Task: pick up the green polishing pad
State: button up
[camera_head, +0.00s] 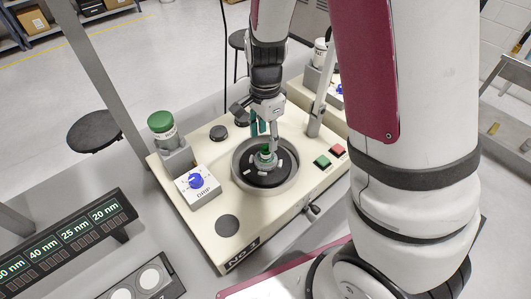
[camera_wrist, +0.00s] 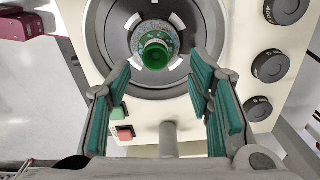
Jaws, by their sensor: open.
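A round green piece (camera_wrist: 155,54), which looks like the polishing pad's top, stands at the centre of a grey speckled disc inside the round dark bowl (camera_wrist: 118,40) of the machine. In the head view the green piece (camera_head: 266,149) is small and partly hidden by my gripper (camera_head: 265,131). My gripper is above the bowl, pointing down. In the wrist view my gripper (camera_wrist: 160,72) is open and empty, its green-lined fingers spread left and right. The green piece appears between and just beyond the fingertips. I cannot tell the exact height gap.
A green-capped bottle (camera_head: 162,126) stands at the machine's left corner. A blue dial (camera_head: 196,181), green button (camera_head: 322,161), red button (camera_head: 337,150) and upright post (camera_head: 321,100) surround the bowl. A thickness display (camera_head: 75,240) and tray with white discs (camera_head: 145,281) are at lower left.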

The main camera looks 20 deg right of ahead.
aim_at(266, 150)
jog(key=f, duration=0.5)
jog(key=shift+s+f, duration=0.1)
jog(key=shift+s, duration=0.2)
grip_shut()
